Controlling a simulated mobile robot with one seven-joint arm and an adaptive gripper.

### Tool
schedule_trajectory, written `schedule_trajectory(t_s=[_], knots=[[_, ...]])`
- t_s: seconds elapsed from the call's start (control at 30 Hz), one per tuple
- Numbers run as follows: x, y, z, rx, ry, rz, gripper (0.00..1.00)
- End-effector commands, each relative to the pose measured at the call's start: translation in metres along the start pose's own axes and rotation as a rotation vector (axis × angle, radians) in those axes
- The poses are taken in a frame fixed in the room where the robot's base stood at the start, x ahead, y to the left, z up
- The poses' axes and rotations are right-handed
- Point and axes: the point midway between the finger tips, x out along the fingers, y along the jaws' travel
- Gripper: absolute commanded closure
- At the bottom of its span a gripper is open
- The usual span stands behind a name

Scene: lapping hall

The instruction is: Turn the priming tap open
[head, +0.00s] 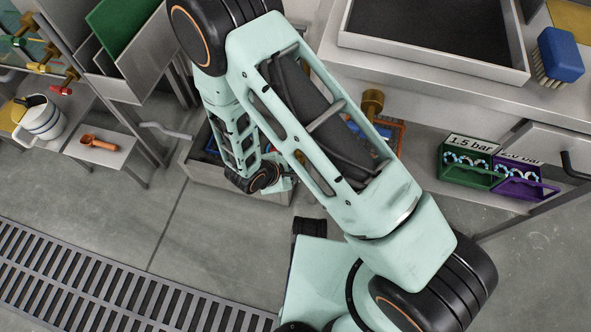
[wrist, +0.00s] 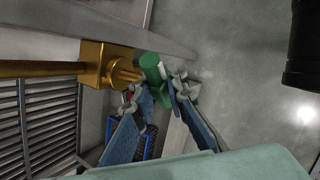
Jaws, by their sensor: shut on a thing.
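In the wrist view, a brass tap body (wrist: 92,66) sits on a brass pipe coming from the left. A green handle (wrist: 150,67) stands beside its spindle end. My gripper (wrist: 158,88) has its two fingers on either side of the handle's lower part and is shut on it. The fingertips partly cover the handle, so its full turn angle is unclear. In the head view my arm hides the gripper and the gripped handle. A brass fitting (head: 372,101) shows just right of my arm; I cannot tell whether it belongs to this tap.
Brass taps with coloured handles (head: 40,67) are at the far left. A white jug (head: 42,120) and an orange tool (head: 99,143) are nearby. Green (head: 470,178) and purple (head: 520,190) bins are at right. A grey trough (head: 235,186) lies beneath my arm. Open floor lies in front.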

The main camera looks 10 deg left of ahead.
Motion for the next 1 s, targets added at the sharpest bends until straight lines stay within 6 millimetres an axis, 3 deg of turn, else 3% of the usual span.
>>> schedule_trajectory(t_s=[1.0], knots=[[0.0009,-0.0010,-0.0016,-0.282,-0.482,-0.159,1.00]])
